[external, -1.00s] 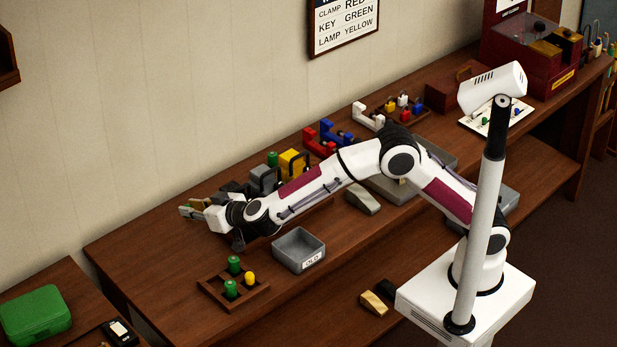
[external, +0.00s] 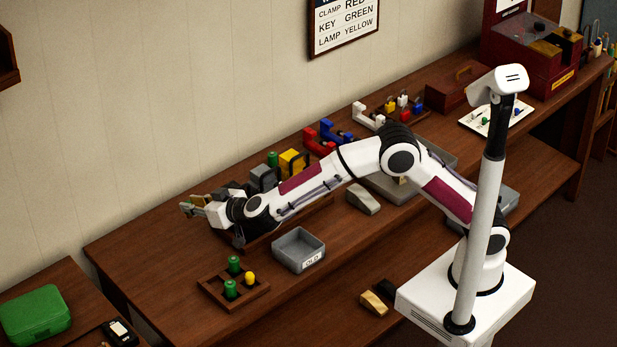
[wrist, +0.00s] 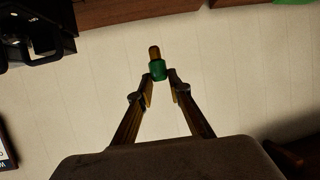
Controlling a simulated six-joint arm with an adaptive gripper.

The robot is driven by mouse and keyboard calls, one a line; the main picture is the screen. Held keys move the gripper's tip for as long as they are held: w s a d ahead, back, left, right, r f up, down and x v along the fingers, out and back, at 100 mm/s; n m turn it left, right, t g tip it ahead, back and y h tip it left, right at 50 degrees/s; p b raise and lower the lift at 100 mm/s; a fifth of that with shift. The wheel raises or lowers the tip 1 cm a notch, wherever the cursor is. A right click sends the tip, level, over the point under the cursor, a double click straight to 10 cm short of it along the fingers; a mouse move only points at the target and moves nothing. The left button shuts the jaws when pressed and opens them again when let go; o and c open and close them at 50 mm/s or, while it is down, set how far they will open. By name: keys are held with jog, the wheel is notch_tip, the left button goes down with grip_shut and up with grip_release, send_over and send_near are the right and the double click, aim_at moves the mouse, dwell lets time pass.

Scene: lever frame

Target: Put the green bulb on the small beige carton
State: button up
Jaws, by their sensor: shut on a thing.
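My gripper (external: 187,207) is at the far left end of my outstretched arm, above the back left of the bench near the wall. In the wrist view my gripper (wrist: 160,82) is shut on the green bulb (wrist: 158,70) at the fingertips. The bulb's brass end points away from my palm, with the wall behind it. The bulb also shows small at the fingertips in the external view (external: 186,205). I cannot make out the small beige carton for certain in either view.
A wooden tray (external: 208,293) at the front left holds green bulbs and a yellow one. A grey bin marked OLD (external: 298,250) stands to its right. Grey and yellow blocks (external: 290,161) stand behind my forearm. The left end of the bench is clear.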

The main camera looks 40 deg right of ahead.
jog(key=w+d+r+m+h, duration=0.1)
jog(key=w+d, duration=0.5)
jog(key=d, duration=0.4)
jog(key=w+d+r, duration=0.2)
jog(key=w+d, duration=0.4)
jog(key=d, duration=0.4)
jog(key=w+d+f+m+h, duration=0.1)
jog(key=w+d+f, duration=0.1)
jog(key=d, duration=1.9)
jog(key=s+d+f, duration=0.1)
jog(key=s+d, duration=0.4)
jog(key=d, duration=0.5)
jog(key=s+d+f, duration=0.1)
jog(key=s+d, duration=0.3)
jog(key=d, duration=0.6)
jog(key=s+d+f, duration=0.2)
jog(key=s+d, duration=0.3)
jog(key=d, duration=0.5)
jog(key=s+d+r+n+y, duration=0.1)
jog(key=s+d, duration=0.3)
jog(key=s, duration=0.2)
jog(key=s+a+f+n+y, duration=0.1)
jog(key=s+a+n+y, duration=0.2)
jog(key=s, duration=0.3)
jog(key=shift+s+a+g+y, duration=0.3)
jog(key=shift+s+y, duration=0.1)
jog(key=shift+y, duration=0.1)
jog(key=shift+f, duration=0.1)
